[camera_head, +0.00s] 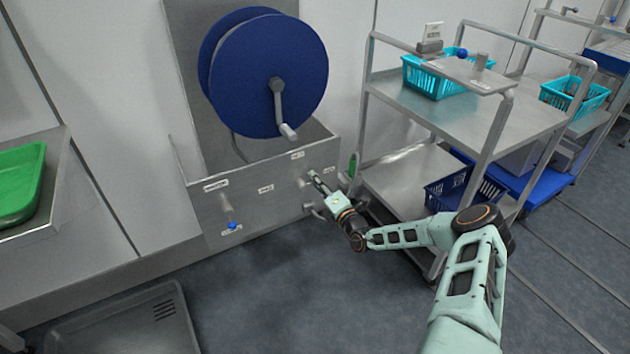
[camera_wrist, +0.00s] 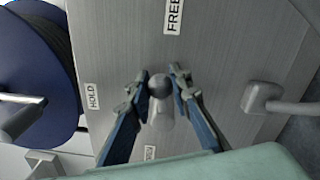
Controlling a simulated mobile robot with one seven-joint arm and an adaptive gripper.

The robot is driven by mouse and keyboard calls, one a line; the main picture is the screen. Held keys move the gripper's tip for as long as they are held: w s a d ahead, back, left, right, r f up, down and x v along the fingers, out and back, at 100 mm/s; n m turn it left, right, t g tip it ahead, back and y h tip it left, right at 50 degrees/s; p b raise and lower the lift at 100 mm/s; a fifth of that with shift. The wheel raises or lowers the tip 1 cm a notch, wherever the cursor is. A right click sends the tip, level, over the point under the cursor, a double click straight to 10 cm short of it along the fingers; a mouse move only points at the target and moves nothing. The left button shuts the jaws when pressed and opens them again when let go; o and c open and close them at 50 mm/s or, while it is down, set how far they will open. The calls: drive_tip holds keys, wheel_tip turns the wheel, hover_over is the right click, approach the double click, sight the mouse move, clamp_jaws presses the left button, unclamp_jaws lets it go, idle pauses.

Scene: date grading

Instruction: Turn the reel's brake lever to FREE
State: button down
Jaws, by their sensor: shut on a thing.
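The reel (camera_head: 268,78) is a large blue disc with a grey crank, mounted above a grey metal panel (camera_head: 262,207) with several small labels. My gripper (camera_head: 314,184) is at the panel's right part. In the wrist view its two fingers (camera_wrist: 160,80) are shut on the brake lever (camera_wrist: 160,88), a dark round knob on a pale grey stem. The FREE label (camera_wrist: 173,16) lies above the knob and the HOLD label (camera_wrist: 92,96) to its left. A third label (camera_wrist: 150,153) below is partly hidden. I cannot tell which label the lever points to.
A grey handle (camera_wrist: 262,98) sticks out right of my fingers in the wrist view. A blue-knobbed lever (camera_head: 232,224) is on the panel's left. A metal trolley (camera_head: 410,180) with baskets stands close on the right. Floor in front is clear; a grey tray (camera_head: 125,325) lies lower left.

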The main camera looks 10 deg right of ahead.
drive_tip(key=shift+f+m, duration=0.4)
drive_tip(key=shift+m, duration=0.5)
drive_tip(key=c, duration=1.7)
unclamp_jaws()
drive_tip(key=shift+c, duration=0.2)
drive_tip(key=v, duration=1.2)
drive_tip(key=shift+f, duration=0.1)
